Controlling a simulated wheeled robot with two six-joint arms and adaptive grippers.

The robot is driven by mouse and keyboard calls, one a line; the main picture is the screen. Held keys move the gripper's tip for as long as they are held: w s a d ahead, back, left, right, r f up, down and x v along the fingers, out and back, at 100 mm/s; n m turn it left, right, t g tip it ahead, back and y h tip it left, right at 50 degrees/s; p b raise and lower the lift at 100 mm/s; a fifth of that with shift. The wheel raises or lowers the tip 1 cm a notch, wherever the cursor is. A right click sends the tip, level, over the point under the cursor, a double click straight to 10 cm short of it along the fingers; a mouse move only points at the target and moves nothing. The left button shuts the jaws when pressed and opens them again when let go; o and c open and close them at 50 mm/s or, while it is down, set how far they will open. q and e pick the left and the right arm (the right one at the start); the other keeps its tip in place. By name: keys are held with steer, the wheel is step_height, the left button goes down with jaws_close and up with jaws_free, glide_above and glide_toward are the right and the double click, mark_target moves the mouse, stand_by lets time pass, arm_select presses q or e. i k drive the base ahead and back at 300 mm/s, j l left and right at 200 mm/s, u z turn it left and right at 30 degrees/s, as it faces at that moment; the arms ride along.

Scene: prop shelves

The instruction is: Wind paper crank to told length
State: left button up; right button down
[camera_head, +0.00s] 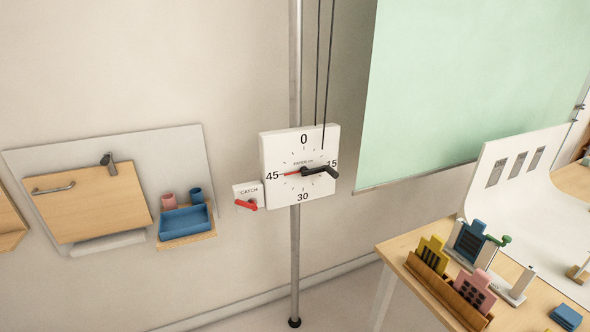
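A white square dial box (283,191) is fixed on a grey upright pole. Its face carries 0 at the top, 15 right, 30 bottom and 45 left, with small print reading "PAPER" near the middle. A thin red pointer (288,173) points left at about 45. A black crank (319,170) sits at the dial's centre, its arm and knob toward the right, near 15. A small white box marked CATCH (247,190) adjoins the dial's left side, with a red lever (246,204) on it. A pale green paper sheet (455,85) hangs at right. Neither gripper shows.
A table (400,258) at lower right holds several small toy buildings, a wooden tray (436,292) and a curved white backdrop (530,215). A wall panel at left carries a wooden door (92,205) and a blue tray (184,222). Floor shows around the pole's foot (294,322).

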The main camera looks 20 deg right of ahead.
mark_target(304, 171)
steer(key=i+l+z, duration=0.2)
steer(key=i+l, duration=0.2)
steer(key=l, duration=0.25)
steer(key=i+l+z, duration=0.25)
steer(key=i+l, duration=0.2)
steer(key=l, duration=0.1)
